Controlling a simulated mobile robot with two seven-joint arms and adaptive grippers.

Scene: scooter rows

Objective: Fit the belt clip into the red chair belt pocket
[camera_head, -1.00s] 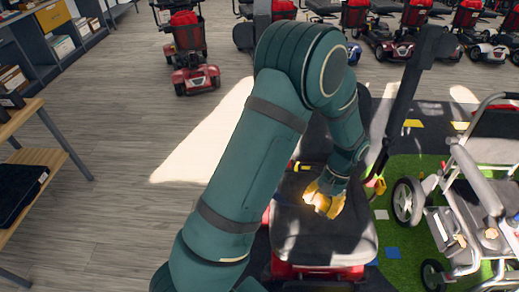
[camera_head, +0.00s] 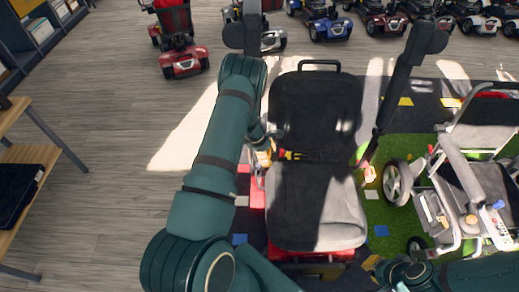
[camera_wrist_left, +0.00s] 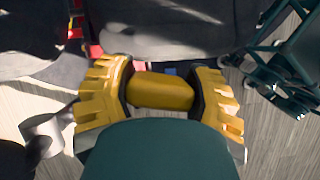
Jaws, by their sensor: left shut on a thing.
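The chair seat (camera_head: 312,205) is dark grey, with a belt (camera_head: 318,156) across the foot of its backrest. Small yellow and red belt parts (camera_head: 287,154) show at the belt's left end. My left gripper (camera_head: 264,158) is beside the seat's left edge, close to those parts, and small in the head view. In the left wrist view its yellow fingers (camera_wrist_left: 160,95) are shut on a yellow piece (camera_wrist_left: 162,91); I cannot tell if this is the belt clip. The red pocket cannot be made out surely. My right gripper (camera_head: 372,262) is partly visible near the seat's front right corner.
A grey wheeled chair (camera_head: 465,190) stands close on the right. A dark post (camera_head: 398,92) leans beside the backrest. A wooden shelf (camera_head: 25,150) is at the far left, and several scooters stand along the back. The floor to the left is clear.

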